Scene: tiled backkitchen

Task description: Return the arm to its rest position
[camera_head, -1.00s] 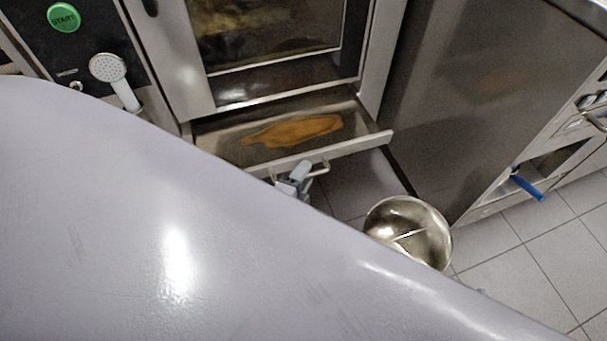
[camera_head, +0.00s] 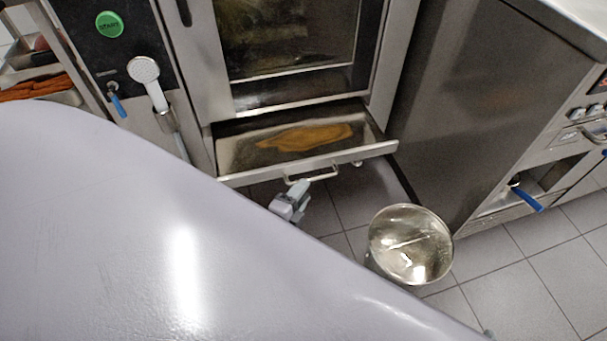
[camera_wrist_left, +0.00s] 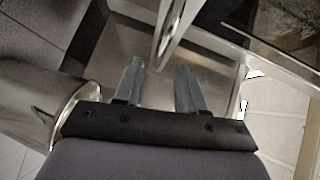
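My left gripper (camera_head: 300,192) shows in the head view just below the handle (camera_head: 316,177) of the pulled-out drawer (camera_head: 232,158) under the oven. The left wrist view shows its two grey fingers (camera_wrist_left: 159,80) apart, with nothing between them. In that view the curved metal drawer handle (camera_wrist_left: 174,35) lies just beyond the fingertips; whether it touches them is hard to tell. Most of my left arm is hidden behind a large pale surface in front of the head camera. My right gripper is in neither view.
A shiny metal pot (camera_head: 411,262) stands right of my left gripper, close by. The oven (camera_head: 290,45) is behind the drawer, with a hand shower (camera_head: 148,75) on its left. A steel cabinet (camera_head: 455,110) is at right. Tiled floor (camera_head: 545,270) is clear at lower right.

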